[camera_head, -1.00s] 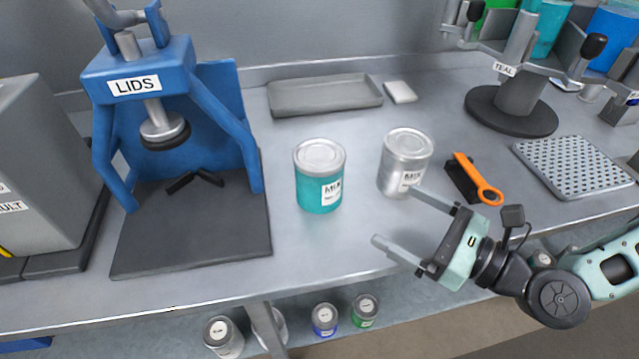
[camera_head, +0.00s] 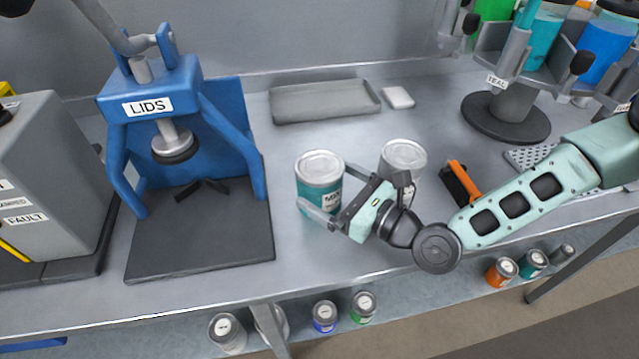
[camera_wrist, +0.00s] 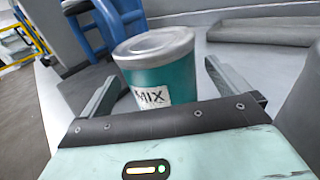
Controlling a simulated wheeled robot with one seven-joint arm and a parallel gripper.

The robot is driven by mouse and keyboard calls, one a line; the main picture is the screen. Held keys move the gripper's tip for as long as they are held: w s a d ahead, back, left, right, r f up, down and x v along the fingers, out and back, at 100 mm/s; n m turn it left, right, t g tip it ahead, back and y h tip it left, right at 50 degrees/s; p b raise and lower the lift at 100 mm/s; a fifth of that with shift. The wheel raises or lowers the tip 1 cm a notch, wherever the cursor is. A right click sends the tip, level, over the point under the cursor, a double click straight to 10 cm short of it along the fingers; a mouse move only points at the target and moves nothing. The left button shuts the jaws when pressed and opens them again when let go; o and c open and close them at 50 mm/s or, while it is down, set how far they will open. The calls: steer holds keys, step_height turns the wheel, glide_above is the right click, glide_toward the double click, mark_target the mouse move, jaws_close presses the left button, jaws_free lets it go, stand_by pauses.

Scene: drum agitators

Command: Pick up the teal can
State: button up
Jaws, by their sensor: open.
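The teal can (camera_head: 311,193) stands upright on the grey bench, with a silver lid and a white label reading MIX. It also shows in the wrist view (camera_wrist: 170,82), just ahead of my gripper and between the lines of its two fingers. My gripper (camera_head: 326,189) is open at the front right of the can, its fingers pointing toward it. One finger shows at the can's near side.
A silver can (camera_head: 403,155) stands close to the right, partly hidden by my gripper. The blue LIDS press (camera_head: 150,85) stands to the left. A grey tray (camera_head: 325,101) and a white block (camera_head: 398,97) lie behind. An orange-handled tool (camera_head: 463,180) lies to the right.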

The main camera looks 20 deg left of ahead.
steer(key=shift+x, duration=1.25)
steer(key=c, duration=1.3)
steer(key=shift+r, duration=0.2)
